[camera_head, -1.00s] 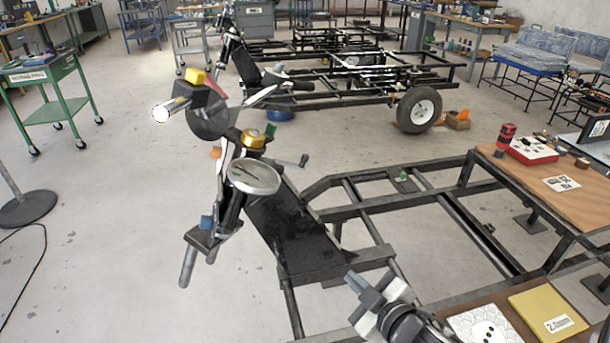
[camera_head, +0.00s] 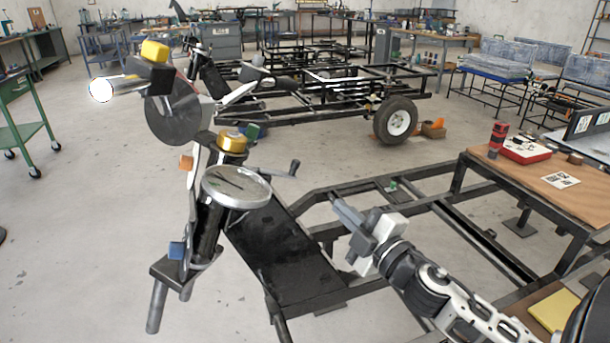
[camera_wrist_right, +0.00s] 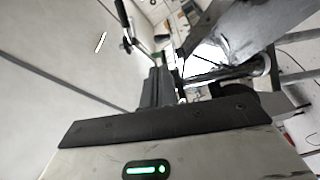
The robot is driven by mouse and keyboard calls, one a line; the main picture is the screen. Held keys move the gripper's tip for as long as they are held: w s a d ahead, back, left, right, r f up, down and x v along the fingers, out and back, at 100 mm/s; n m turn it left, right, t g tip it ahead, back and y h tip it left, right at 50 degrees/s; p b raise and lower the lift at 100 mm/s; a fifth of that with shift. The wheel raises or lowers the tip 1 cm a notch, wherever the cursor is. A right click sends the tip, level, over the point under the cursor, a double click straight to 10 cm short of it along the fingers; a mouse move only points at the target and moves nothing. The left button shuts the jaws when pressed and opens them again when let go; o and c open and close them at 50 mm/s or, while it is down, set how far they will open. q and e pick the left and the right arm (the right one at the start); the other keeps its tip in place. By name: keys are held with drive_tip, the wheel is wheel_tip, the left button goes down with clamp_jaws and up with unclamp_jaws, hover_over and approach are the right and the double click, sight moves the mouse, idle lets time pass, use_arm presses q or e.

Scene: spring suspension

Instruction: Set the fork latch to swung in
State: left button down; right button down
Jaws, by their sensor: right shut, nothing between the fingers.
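The fork assembly (camera_head: 207,225) stands on the left of the vehicle frame. It carries a round silver plate (camera_head: 236,187), a gold cap (camera_head: 232,142), an orange tab (camera_head: 186,162) and a blue block (camera_head: 176,250). A dark crank-like lever (camera_head: 282,171) sticks out to the right of the gold cap. I cannot tell which part is the fork latch, or its position. My right gripper (camera_head: 336,203) is shut and empty, to the right of the plate and apart from it. Its fingers (camera_wrist_right: 157,88) also show in the right wrist view. My left gripper is out of view.
The black frame (camera_head: 440,205) extends right and back from the fork. A wooden-topped table (camera_head: 520,175) with a red box stands at the right. A yellow-topped block (camera_head: 153,50) and a dark disc (camera_head: 172,115) sit above the fork.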

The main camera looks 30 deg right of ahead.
sight(297, 168)
drive_tip(key=w, duration=0.4)
drive_tip(key=w+r+p, duration=0.1)
drive_tip(key=w, duration=0.7)
drive_tip(key=shift+r+p, duration=0.15)
drive_tip(key=shift+p, duration=0.15)
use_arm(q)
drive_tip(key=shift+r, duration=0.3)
use_arm(e)
drive_tip(key=shift+w, duration=0.55)
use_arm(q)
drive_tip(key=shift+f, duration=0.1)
